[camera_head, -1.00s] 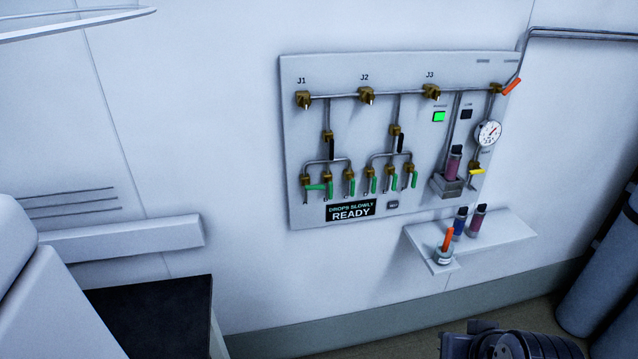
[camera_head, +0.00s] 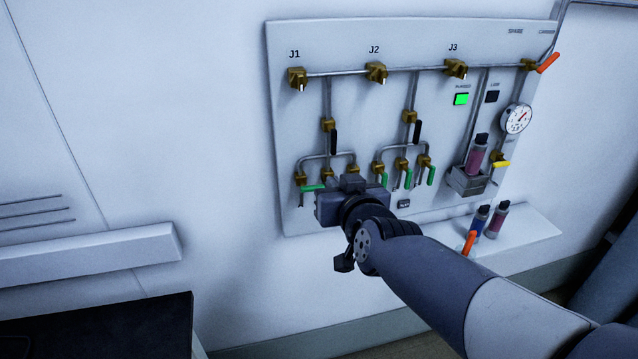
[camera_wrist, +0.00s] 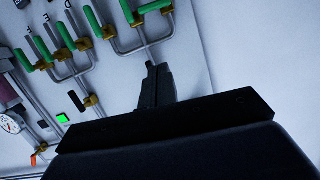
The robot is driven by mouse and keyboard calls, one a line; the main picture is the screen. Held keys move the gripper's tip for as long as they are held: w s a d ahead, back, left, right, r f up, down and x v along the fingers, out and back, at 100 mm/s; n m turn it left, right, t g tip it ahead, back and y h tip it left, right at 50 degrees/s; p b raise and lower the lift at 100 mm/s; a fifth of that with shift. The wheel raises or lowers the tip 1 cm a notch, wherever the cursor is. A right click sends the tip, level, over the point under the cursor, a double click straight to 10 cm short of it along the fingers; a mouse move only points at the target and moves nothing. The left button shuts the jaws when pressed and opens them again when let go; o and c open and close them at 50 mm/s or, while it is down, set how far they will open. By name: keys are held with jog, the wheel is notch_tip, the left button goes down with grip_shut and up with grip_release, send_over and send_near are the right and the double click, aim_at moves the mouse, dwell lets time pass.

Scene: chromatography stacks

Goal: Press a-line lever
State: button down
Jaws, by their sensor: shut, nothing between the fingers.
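The wall panel (camera_head: 300,120) carries two groups of green-handled levers under J1 and J2. In the head view my gripper's body covers the panel just right of and below this lever and hides the fingertips.
Other green levers (camera_head: 431,175) hang close on the right. Black-handled valves (camera_head: 417,132) sit above them. A vial holder (camera_head: 467,181), a gauge (camera_head: 517,118) and a lit green button (camera_head: 461,99) are further right. A shelf (camera_head: 530,232) with vials juts out below. The wall left of the panel is clear.

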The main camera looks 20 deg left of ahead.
jog(key=shift+w, duration=0.15)
send_over(320, 185)
jog(key=s+d, duration=0.1)
jog(key=s, duration=0.2)
notch_tip(320, 185, down, 2)
jog(key=shift+w+f+p, duration=0.2)
jog(key=shift+f+p, duration=0.15)
jog(key=shift+f, duration=1.9)
jog(key=shift+a, duration=0.15)
